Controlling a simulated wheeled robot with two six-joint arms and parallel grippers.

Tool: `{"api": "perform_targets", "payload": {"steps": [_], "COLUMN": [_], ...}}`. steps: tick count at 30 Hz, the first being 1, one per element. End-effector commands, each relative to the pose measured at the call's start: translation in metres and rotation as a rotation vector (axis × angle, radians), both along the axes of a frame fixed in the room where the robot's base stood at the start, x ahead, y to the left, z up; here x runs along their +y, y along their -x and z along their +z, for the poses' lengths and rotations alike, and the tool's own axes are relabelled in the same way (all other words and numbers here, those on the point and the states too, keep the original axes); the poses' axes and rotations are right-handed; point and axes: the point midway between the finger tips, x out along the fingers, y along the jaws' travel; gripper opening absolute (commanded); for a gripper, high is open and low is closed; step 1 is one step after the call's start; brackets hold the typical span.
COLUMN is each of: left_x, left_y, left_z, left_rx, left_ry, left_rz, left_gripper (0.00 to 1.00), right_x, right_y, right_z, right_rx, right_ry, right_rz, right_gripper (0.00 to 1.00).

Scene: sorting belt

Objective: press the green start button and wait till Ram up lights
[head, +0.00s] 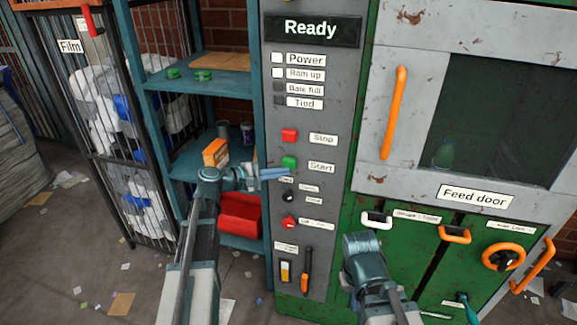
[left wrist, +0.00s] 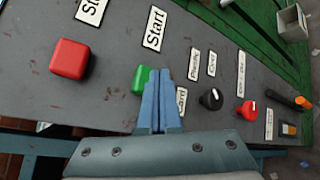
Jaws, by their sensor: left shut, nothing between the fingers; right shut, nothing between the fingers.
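The green start button (head: 289,162) sits on the grey control panel beside its "Start" label. It also shows in the left wrist view (left wrist: 140,78), partly behind my fingers. My left gripper (head: 287,173) is shut and empty, its blue fingertips at the button's lower edge; I cannot tell whether they touch it. The Ram up lamp (head: 278,73) looks white, like the Power lamp (head: 278,58) above it. The Bale full and Tied lamps are dark. The display (head: 310,30) reads "Ready". My right gripper (head: 362,243) is low before the green doors, shut; its fingertips are hard to see.
A red stop button (head: 289,135) is just above the green one. Below are a black knob (head: 288,197), a red knob (head: 289,222) and an orange lever (head: 306,270). A blue shelf (head: 200,95) stands left of the panel. The feed door (head: 425,180) looks closed.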

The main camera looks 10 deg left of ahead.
Motion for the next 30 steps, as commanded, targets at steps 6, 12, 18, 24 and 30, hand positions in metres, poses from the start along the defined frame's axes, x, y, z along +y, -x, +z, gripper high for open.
{"api": "perform_targets", "payload": {"steps": [6,12,18,24,30], "left_x": [0.0,0.0,0.0,0.0,-0.001], "left_y": [-0.007,-0.008,-0.008,-0.01,-0.012], "left_z": [0.0,0.0,0.0,0.0,0.0], "left_rx": [0.0,0.0,0.0,0.0,0.0], "left_ry": [0.0,0.0,0.0,0.0,0.0], "left_rz": [0.0,0.0,0.0,0.0,0.0], "left_gripper": [0.0,0.0,0.0,0.0,0.0], "right_x": [0.0,0.0,0.0,0.0,0.0], "right_y": [0.0,0.0,0.0,0.0,0.0], "right_z": [0.0,0.0,0.0,0.0,0.0], "right_rx": [0.0,0.0,0.0,0.0,0.0], "right_ry": [0.0,0.0,0.0,0.0,0.0], "right_rz": [0.0,0.0,0.0,0.0,0.0], "right_gripper": [0.0,0.0,0.0,0.0,0.0]}}
